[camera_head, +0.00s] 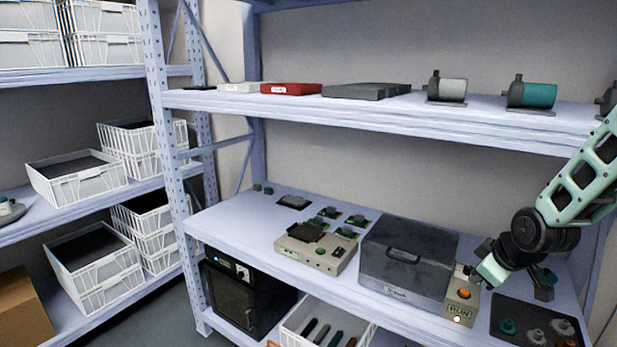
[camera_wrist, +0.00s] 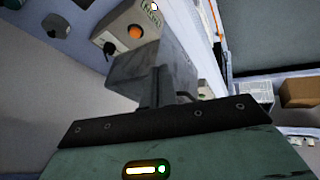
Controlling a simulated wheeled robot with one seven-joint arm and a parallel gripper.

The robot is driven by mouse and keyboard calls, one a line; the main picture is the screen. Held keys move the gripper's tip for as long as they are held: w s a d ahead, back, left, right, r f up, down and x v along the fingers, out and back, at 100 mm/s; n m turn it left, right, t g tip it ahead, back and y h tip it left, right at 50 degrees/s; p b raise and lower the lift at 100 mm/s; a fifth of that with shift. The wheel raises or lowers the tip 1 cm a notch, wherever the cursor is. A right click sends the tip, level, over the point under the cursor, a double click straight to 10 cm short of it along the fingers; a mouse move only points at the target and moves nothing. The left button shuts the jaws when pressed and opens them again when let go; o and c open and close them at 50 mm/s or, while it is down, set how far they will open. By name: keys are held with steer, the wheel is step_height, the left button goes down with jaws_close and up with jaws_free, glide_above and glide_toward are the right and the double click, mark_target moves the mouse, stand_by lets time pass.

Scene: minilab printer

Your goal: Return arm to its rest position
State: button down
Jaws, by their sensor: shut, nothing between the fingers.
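My arm reaches in from the right in the head view. My gripper (camera_head: 480,276) is shut and empty, close to the RUN button box (camera_head: 460,300) with its orange button, on the middle shelf. I cannot tell whether it touches the box.
A black tray (camera_head: 508,314) with small parts lies right of the button box. A beige device (camera_head: 316,250) stands further left. The upper shelf (camera_head: 430,113) with motors runs above. A white bin (camera_head: 300,318) and a black printer-like box (camera_head: 240,295) sit below.

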steer(key=s+a+r+m+g, duration=0.2)
steer(key=s+a+r+m, duration=0.15)
steer(key=s, duration=0.45)
steer(key=s+a+r+m+g, duration=0.1)
steer(key=s+a+r+m, duration=0.2)
steer(key=s, duration=0.5)
steer(key=s+a+r+n+g, duration=0.2)
steer(key=s+a+n, duration=0.4)
steer(key=s+a, duration=0.8)
steer(key=a+g, duration=0.1)
steer(key=a, duration=0.2)
steer(key=shift+s+a+r+n, duration=0.2)
steer(key=shift+a+r+n, duration=0.05)
steer(key=shift+n, duration=0.1)
steer(key=shift+w+d, duration=0.1)
stand_by(0.8)
